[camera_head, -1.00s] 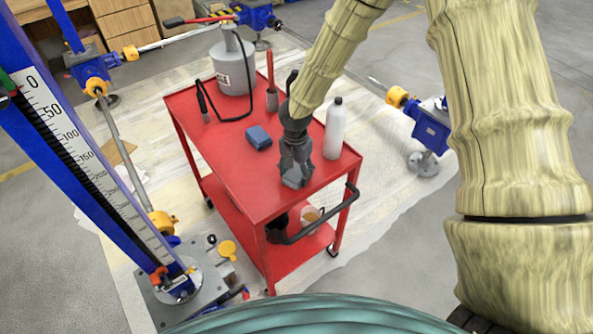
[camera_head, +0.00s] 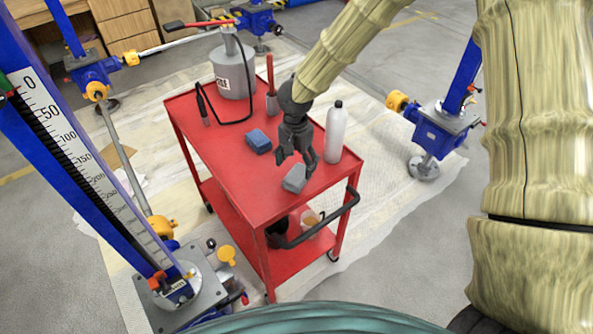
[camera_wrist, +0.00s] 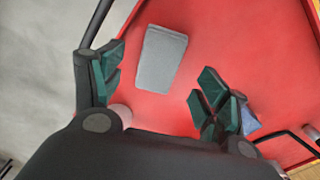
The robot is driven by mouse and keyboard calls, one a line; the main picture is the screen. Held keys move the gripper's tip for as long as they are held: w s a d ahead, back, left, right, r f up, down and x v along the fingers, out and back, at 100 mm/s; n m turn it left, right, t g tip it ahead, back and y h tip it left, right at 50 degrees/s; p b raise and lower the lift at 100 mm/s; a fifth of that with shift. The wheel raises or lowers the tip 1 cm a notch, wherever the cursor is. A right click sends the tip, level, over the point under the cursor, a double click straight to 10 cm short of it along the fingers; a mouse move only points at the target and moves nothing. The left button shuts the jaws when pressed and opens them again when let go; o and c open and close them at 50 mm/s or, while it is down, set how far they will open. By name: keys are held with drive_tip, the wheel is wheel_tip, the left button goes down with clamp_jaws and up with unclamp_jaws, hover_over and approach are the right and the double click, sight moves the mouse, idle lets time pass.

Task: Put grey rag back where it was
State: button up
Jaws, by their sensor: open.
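The grey rag (camera_head: 294,179) is a small folded block lying on the red cart's top (camera_head: 240,190), near the handle end. It also shows in the wrist view (camera_wrist: 161,58), flat on the red surface. My gripper (camera_head: 297,164) is open and empty just above and behind the rag in the head view. In the wrist view, its green-padded fingers (camera_wrist: 155,85) are spread wide, and the rag lies beyond the fingertips, between their directions and apart from both.
On the cart stand a white bottle (camera_head: 334,132) close right of my gripper, a blue sponge or cloth (camera_head: 258,141), a grey canister (camera_head: 233,70) with a black hose, and a red-handled brush (camera_head: 271,90). Blue screw jacks (camera_head: 436,130) stand around. The cart's left front top is clear.

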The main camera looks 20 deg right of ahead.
sight(297, 176)
wheel_tip(297, 176, up, 6)
drive_tip(key=shift+r+b, duration=0.25)
drive_tip(key=shift+b, duration=0.05)
drive_tip(key=shift+d, duration=0.1)
idle(0.5)
